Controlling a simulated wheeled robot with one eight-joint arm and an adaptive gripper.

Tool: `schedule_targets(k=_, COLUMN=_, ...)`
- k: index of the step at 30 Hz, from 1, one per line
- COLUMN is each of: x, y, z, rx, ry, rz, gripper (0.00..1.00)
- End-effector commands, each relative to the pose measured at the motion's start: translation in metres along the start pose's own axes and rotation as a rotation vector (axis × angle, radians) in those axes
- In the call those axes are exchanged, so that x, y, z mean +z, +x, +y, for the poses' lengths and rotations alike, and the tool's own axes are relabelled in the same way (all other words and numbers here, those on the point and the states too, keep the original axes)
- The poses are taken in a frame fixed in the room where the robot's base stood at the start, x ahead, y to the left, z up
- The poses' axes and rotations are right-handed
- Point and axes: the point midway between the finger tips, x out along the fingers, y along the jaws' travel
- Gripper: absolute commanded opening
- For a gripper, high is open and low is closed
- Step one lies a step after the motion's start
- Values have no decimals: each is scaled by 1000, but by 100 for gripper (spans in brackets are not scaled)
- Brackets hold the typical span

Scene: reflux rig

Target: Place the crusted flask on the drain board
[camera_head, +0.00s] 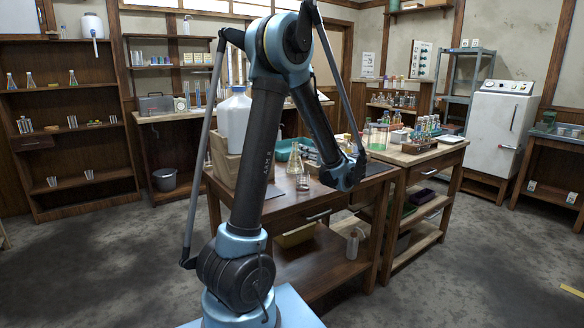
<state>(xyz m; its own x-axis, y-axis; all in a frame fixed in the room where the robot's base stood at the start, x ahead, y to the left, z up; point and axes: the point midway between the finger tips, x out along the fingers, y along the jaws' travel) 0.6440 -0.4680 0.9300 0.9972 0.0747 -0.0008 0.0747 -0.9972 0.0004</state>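A clear conical flask (294,162) stands upright on the wooden bench (300,208) in the middle. A smaller glass vessel with reddish-brown contents (303,184) stands in front of it; I cannot tell which of the two is the crusted flask. A dark flat mat or board (377,168) lies at the bench's right end, partly behind my arm; I cannot tell if it is the drain board. The end of my arm, with my gripper (348,176), is over the right part of the bench. Its fingers are not distinct, and nothing is clearly seen held in it.
A second bench (428,152) to the right carries bottles and a jar of green liquid (377,137). A white cabinet (498,130) stands far right.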

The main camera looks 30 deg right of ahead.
Motion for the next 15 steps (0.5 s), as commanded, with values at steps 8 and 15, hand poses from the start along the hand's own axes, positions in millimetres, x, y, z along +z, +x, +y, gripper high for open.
schedule_targets(k=8, x=0, y=31, z=0, rx=-1, ry=0, rz=0, gripper=46)
schedule_targets(k=15, x=0, y=40, z=0, rx=-1, ry=0, rz=0, gripper=46)
